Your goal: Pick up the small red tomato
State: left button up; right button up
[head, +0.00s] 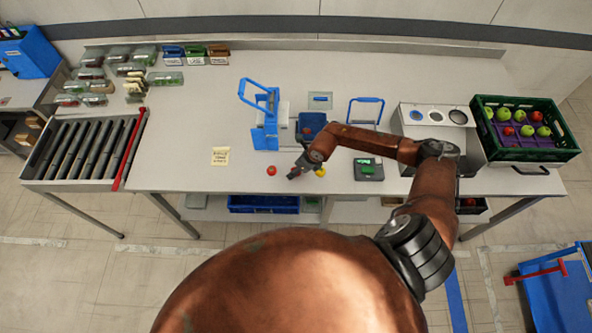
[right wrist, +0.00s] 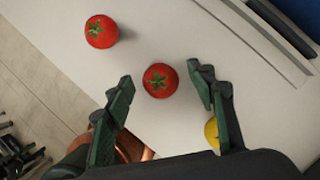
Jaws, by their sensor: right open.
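Two red tomatoes with green stems lie on the pale table in the right wrist view. One tomato (right wrist: 160,80) is between and just beyond my right gripper's fingertips. The other tomato (right wrist: 101,31) lies up and to the left, apart from it. They look close in size, so I cannot tell which is the small one. In the head view one red tomato (head: 271,170) shows left of my right gripper (head: 294,173); the other is hidden by the gripper. My right gripper (right wrist: 160,98) is open and empty. My left gripper is not in view.
A yellow fruit (right wrist: 211,132) lies beside the right finger; it also shows in the head view (head: 321,171). A blue stand (head: 265,135), a scale (head: 368,169) and a green crate (head: 525,157) of fruit are on the table. The table's front edge is close.

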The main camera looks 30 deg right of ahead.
jog(key=shift+f, duration=0.15)
jog(key=c, duration=1.1)
